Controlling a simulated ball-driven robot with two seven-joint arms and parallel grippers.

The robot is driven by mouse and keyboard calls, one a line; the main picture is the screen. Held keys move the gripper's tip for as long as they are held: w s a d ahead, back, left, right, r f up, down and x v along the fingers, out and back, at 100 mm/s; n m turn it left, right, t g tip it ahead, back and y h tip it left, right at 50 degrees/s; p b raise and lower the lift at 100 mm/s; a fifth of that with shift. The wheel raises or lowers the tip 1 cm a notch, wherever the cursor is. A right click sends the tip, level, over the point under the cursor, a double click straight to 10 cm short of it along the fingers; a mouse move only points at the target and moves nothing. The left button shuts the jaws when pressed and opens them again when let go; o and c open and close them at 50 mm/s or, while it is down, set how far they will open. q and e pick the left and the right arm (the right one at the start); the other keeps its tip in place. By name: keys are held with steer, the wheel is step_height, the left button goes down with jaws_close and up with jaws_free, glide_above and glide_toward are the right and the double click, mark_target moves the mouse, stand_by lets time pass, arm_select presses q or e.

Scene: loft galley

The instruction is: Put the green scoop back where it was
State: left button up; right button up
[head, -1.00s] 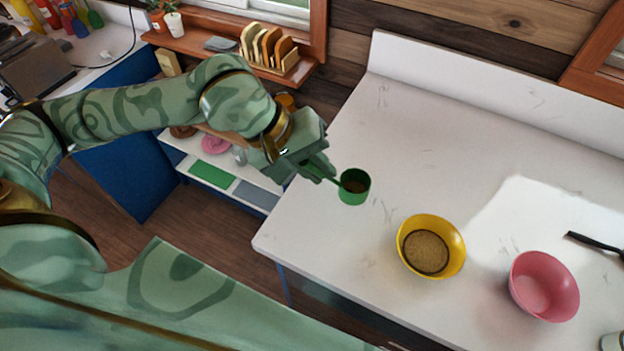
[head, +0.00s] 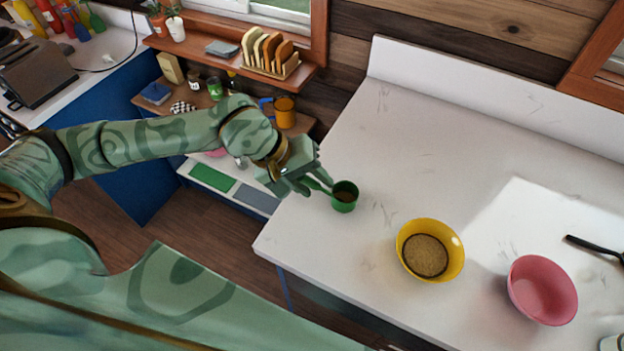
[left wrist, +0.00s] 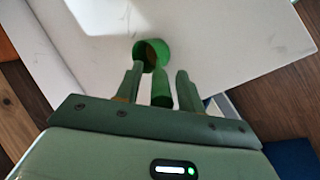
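The green scoop (head: 344,197) stands upright on the left part of the white counter (head: 400,140), with its handle toward my left gripper. The inside of its cup looks brown. My left gripper (head: 316,184) is at the handle, low over the counter's left edge. In the left wrist view the scoop's cup (left wrist: 150,54) is beyond the fingertips. The handle lies between the two fingers (left wrist: 160,72), with a gap on each side, so the gripper is open around it. My right gripper is not in view.
A yellow bowl (head: 430,230) with grainy brown contents and a pink bowl (head: 542,290) stand to the right. A black-handled utensil (head: 592,244) lies at the far right. A low shelf left of the counter holds a green mat (head: 213,178) and a grey mat (head: 256,198). The counter's back is clear.

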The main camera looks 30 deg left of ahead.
arm_select(q)
steer(key=shift+a+r, duration=0.1)
steer(key=shift+r, duration=0.05)
steer(key=b+v, duration=0.1)
steer(key=v, duration=1.1)
